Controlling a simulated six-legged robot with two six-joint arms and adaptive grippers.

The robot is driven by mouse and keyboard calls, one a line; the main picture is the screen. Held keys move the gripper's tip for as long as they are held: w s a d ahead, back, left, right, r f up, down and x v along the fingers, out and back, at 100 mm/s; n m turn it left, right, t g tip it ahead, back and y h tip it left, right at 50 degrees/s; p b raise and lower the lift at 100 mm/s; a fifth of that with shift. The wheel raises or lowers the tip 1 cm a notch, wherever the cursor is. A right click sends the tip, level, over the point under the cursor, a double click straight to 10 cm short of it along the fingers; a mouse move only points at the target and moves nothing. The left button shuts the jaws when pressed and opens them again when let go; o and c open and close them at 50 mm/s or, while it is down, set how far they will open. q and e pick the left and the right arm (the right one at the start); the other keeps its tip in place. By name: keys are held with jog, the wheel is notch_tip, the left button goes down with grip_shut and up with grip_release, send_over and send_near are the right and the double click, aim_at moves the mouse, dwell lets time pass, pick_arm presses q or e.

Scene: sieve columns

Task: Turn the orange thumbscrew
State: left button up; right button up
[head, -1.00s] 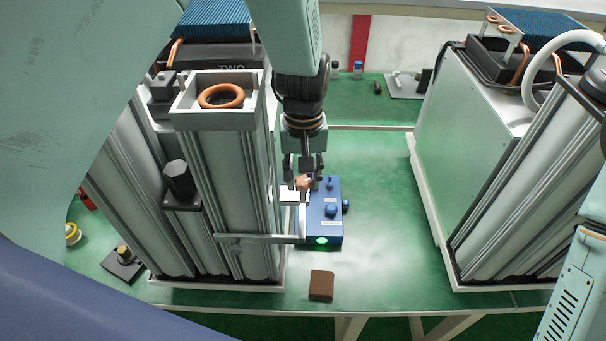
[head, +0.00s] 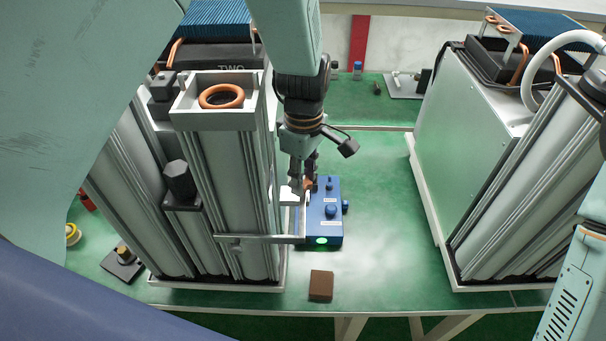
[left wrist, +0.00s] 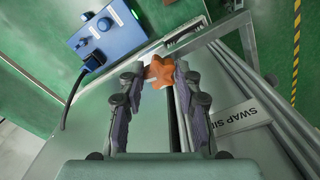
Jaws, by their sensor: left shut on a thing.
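The orange thumbscrew (left wrist: 160,72) is a star-shaped knob by the side of the left column (head: 232,200). In the left wrist view it sits between the two fingertips of my left gripper (left wrist: 157,82), which is shut on it. In the head view my left gripper (head: 302,185) points down beside the column, and the thumbscrew (head: 309,183) is mostly hidden by the fingers. My right gripper is not in view.
A blue box (head: 325,225) with knobs and a lit green lamp stands right beside the thumbscrew. A brown block (head: 321,285) lies near the table's front edge. A second column unit (head: 470,150) stands at the right.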

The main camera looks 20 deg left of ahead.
pick_arm(q)
jog(key=n, duration=0.5)
jog(key=shift+w+r+n, duration=0.25)
jog(key=shift+w+n, duration=0.05)
jog(key=n, duration=0.9)
jog(key=shift+w+n, duration=0.1)
jog(key=shift+n, duration=0.3)
jog(key=n, duration=0.4)
jog(key=shift+n, duration=0.4)
jog(key=o, duration=0.9)
jog(key=shift+c, duration=0.2)
jog(key=o, duration=0.3)
jog(key=shift+s+f, duration=0.1)
jog(key=shift+s, duration=0.1)
